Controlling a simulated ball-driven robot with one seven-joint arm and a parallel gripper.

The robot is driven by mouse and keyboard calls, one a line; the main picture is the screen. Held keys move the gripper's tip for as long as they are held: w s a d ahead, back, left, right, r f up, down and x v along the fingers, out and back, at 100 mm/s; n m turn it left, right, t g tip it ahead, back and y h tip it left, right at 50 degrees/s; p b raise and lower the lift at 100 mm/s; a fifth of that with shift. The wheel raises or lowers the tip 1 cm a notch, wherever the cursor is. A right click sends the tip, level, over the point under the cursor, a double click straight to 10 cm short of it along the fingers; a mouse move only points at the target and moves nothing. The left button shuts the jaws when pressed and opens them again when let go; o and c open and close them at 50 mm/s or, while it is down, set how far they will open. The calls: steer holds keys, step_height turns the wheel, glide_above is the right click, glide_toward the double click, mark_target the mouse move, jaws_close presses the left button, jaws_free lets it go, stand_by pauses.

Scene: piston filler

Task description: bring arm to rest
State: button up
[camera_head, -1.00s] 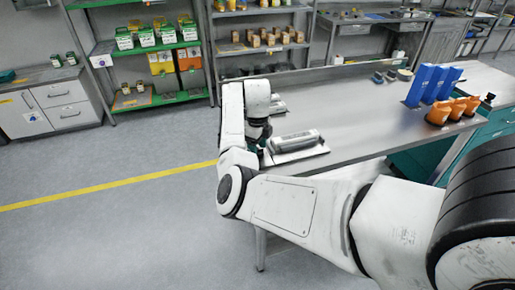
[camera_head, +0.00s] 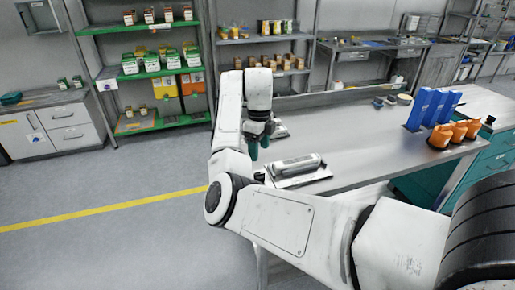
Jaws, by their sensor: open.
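My white arm reaches from the lower right to the left edge of the steel table (camera_head: 352,140) and bends upward at the elbow. My gripper (camera_head: 258,148) points down at the end of the arm, near the table's left edge. Its dark teal fingers are small in the picture, open, and nothing shows between them. A metal trowel-like tool (camera_head: 297,170) lies on the table just right of and below my gripper, apart from it as far as I can tell.
A green shelf (camera_head: 160,125) and a grey cabinet (camera_head: 62,122) stand behind at left. The floor at left is clear.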

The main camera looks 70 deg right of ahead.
stand_by(0.3)
steer(key=a+f+n+h, duration=0.1)
steer(key=n, duration=0.1)
steer(key=a+f+n+h, duration=0.1)
steer(key=f+n, duration=0.1)
steer(key=n, duration=0.1)
steer(key=a+f+n, duration=0.2)
steer(key=n, duration=0.1)
steer(key=shift+s+f+h, duration=0.25)
steer(key=shift+s+h, duration=0.15)
steer(key=s+a+f+n+t+y, duration=0.1)
steer(key=s+a+f+n+t, duration=0.15)
steer(key=a+n, duration=0.8)
steer(key=s+a+f+n+t+y, duration=0.1)
steer(key=s+a+f+n, duration=0.15)
steer(key=a+n, duration=0.8)
steer(key=s+a+f+n+t+y, duration=0.1)
steer(key=s+a+f+n+t, duration=0.15)
steer(key=a+n, duration=0.8)
steer(key=s+f+m+g, duration=0.3)
steer(key=s+f+g, duration=0.2)
steer(key=s, duration=0.4)
steer(key=shift+a+f, duration=0.25)
steer(key=shift+f, duration=0.45)
